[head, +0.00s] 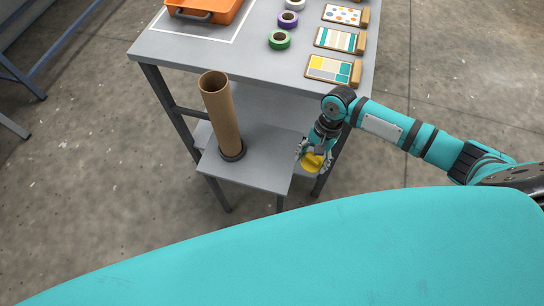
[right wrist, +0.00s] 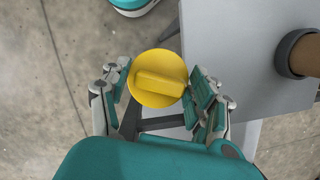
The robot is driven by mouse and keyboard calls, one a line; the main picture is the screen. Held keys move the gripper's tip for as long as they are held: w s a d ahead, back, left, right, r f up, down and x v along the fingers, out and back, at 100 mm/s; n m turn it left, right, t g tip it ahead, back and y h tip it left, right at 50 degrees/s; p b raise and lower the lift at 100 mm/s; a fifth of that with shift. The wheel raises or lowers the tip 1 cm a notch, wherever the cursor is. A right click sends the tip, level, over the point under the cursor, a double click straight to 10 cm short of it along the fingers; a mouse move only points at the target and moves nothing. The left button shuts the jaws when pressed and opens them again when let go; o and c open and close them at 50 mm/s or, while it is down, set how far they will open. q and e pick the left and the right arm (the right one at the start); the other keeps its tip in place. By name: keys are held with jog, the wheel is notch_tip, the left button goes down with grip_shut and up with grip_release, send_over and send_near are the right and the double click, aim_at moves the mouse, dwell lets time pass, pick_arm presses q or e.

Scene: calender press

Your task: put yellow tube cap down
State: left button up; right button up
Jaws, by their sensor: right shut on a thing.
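The yellow tube cap (head: 312,161) is held in my right gripper (head: 315,150), at the right edge of the low grey stand (head: 262,168). In the right wrist view the yellow tube cap (right wrist: 157,78) shows as a round disc with a raised bar, between the fingers of my right gripper (right wrist: 158,90). The cap looks beside the stand's edge there; its height relative to the stand is hard to tell. A brown cardboard tube (head: 221,115) stands upright in a dark ring (head: 232,152) on the stand, open at the top. My left gripper is not in view.
The stand's top is bare between the tube and my right gripper.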

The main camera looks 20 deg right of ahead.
jog(key=b, duration=0.1)
send_over(270, 163)
jog(key=shift+w+d+f, duration=0.3)
jog(key=shift+d+f, duration=0.15)
jog(key=shift+f, duration=0.15)
notch_tip(270, 163, down, 3)
jog(key=shift+r+b, duration=0.1)
jog(key=shift+b, duration=0.25)
jog(key=shift+f, duration=0.35)
jog(key=shift+f, duration=0.1)
jog(key=o, duration=1)
jog(key=p+v, duration=0.1)
jog(key=v, duration=0.6)
jog(key=shift+r, duration=0.4)
